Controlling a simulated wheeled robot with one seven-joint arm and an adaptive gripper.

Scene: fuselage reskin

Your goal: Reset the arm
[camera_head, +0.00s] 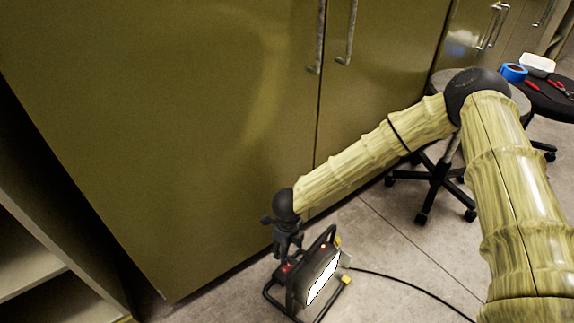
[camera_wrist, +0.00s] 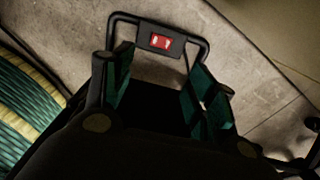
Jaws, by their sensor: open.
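My arm, bamboo-textured with black joints, reaches from the right edge of the head view down to the lower middle. My gripper (camera_head: 287,250) points down just above a black work lamp standing on the floor. In the wrist view my gripper (camera_wrist: 160,85) is open, its two dark green finger pads apart. The work lamp (camera_head: 315,276) has a black frame, a bright lit panel and a red switch. Its frame with the red switch (camera_wrist: 161,42) shows just beyond the fingers in the wrist view. Whether the fingers touch the lamp cannot be told.
Olive cabinets (camera_head: 180,120) stand close behind my gripper. A wheeled stool (camera_head: 436,180) stands behind my arm. A dark round top (camera_head: 545,95) at right holds blue tape (camera_head: 513,73), a white container and red tools. A black cable (camera_head: 410,284) crosses the otherwise open floor.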

